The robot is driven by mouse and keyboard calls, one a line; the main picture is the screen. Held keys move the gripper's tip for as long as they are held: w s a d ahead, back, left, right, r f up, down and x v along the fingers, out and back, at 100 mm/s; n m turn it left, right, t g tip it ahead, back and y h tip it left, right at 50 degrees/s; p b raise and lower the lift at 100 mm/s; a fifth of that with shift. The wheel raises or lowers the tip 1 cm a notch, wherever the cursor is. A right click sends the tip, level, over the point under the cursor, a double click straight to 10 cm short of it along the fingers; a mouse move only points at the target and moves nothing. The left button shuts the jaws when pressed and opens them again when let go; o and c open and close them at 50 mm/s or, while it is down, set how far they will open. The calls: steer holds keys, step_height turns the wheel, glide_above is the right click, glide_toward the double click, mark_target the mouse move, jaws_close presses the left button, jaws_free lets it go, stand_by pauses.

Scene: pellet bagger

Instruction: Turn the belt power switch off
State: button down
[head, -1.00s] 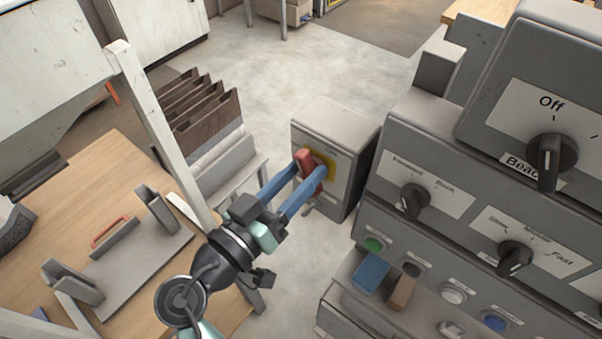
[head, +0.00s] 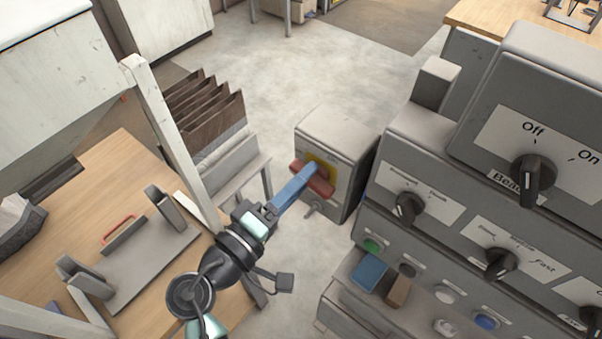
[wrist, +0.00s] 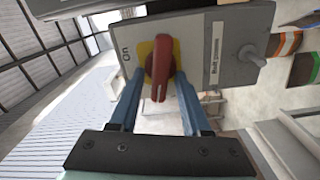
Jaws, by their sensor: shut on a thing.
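The belt power switch is a red handle (head: 324,186) on a yellow plate (head: 319,161), on the front of a grey box (head: 338,132). In the head view the handle lies slanted, its right end lower. In the wrist view the red handle (wrist: 161,72) points down the picture, with "On" printed to its left and a label reading "Belt power" to its right. My gripper (head: 311,176) is shut on the handle; its two blue fingers (wrist: 160,86) stand on either side of it. The fingers partly cover the handle in the head view.
A small toggle (head: 313,208) sits below the handle on the box. A large grey control panel (head: 425,165) with black knobs and buttons stands close on the right. A wooden table (head: 120,165) and a white post (head: 160,125) are on the left. Open floor lies behind the box.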

steer(key=shift+n+p, duration=0.55)
steer(key=shift+n, duration=0.75)
steer(key=shift+f, duration=0.1)
steer(key=c, duration=0.7)
jaws_free()
steer(key=shift+s+a, duration=0.1)
steer(key=b+v, duration=0.3)
steer(key=v, duration=0.9)
steer(key=shift+s+a, duration=0.2)
steer(key=shift+s, duration=0.1)
